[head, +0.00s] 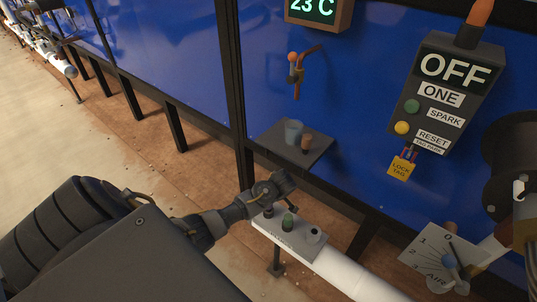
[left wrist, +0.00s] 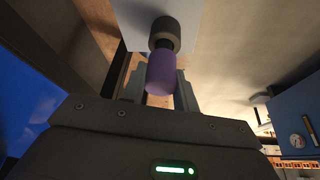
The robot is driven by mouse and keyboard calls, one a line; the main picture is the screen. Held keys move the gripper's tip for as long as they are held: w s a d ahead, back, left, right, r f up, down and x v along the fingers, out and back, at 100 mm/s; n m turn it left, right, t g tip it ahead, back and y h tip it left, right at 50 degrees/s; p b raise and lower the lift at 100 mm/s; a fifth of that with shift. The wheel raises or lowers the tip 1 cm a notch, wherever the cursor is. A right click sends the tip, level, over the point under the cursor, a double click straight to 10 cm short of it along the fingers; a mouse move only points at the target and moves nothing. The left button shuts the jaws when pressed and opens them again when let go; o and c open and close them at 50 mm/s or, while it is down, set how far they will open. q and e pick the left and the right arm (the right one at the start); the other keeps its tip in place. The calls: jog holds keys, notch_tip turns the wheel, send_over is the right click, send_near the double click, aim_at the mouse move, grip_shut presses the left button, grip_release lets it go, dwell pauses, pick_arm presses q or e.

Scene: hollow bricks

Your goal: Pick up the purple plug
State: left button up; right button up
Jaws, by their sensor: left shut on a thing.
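The purple plug (left wrist: 161,74) shows in the left wrist view, between the two fingers of my left gripper (left wrist: 163,90). The gripper is shut on it. A dark round collar (left wrist: 164,33) sits at the far end of the plug, against a pale plate, with a short dark stem between. I cannot tell whether the plug is still seated there. In the head view my left gripper (head: 272,190) is over the left end of the pale plate (head: 292,240) and hides the purple plug.
A green plug (head: 288,221) and a grey socket (head: 314,235) stand on the plate. A dark shelf (head: 303,153) with a blue-grey cup (head: 293,132) is behind. A white pipe (head: 345,274) runs right. The blue wall (head: 345,100) carries an OFF box (head: 447,90).

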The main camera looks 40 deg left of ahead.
pick_arm(q)
jog(key=s+d+r+m+t+h+p, duration=0.2)
jog(key=s+d+r+m+t+h, duration=0.1)
jog(key=s+d+r+m, duration=1.2)
notch_tip(320, 180, up, 3)
jog(key=shift+s+d+r+h, duration=0.2)
jog(key=shift+s+d+h, duration=0.35)
jog(key=shift+d, duration=0.6)
